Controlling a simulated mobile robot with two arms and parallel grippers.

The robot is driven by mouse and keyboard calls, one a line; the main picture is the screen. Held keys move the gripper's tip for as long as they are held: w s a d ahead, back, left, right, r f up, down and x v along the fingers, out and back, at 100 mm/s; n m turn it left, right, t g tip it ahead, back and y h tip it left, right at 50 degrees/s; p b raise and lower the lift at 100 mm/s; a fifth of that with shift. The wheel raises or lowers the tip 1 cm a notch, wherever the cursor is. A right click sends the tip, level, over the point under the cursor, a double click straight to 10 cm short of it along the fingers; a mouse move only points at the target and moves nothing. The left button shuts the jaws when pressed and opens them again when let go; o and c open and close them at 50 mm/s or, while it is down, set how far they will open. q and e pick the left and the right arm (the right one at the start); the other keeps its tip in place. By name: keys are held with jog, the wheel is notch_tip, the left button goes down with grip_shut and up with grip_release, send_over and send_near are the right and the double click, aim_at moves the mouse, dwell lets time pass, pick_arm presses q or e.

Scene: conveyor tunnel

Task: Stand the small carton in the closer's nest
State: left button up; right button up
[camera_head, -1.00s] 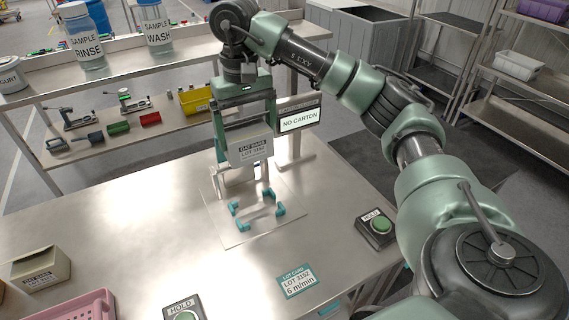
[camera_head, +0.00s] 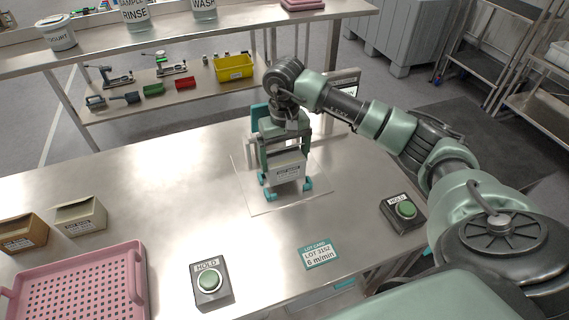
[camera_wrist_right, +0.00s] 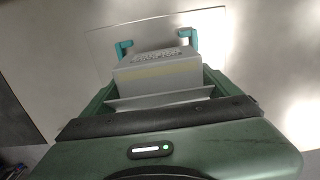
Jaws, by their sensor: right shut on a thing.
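The small carton (camera_head: 287,171) is pale grey with a printed label and stands upright among the teal corner posts of the closer's nest (camera_head: 307,184). I cannot tell whether its base touches the plate. My right gripper (camera_head: 284,157) points down and is shut on the carton from above. In the right wrist view the carton (camera_wrist_right: 158,72) sits between the fingers, with two teal posts (camera_wrist_right: 187,37) just beyond it. The nest's clear base plate (camera_head: 247,193) lies on the steel table. My left gripper is not in view.
Two HOLD buttons with green caps stand on the table, one at the front (camera_head: 210,282) and one at the right (camera_head: 405,209). A lot card (camera_head: 320,256) lies between them. The middle left table is clear.

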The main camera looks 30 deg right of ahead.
notch_tip(320, 180, down, 3)
jog(key=shift+s+f+p, duration=0.1)
jog(key=shift+f+p, duration=0.05)
jog(key=shift+p, duration=0.25)
jog(key=shift+f, duration=0.2)
jog(key=o, duration=1.8)
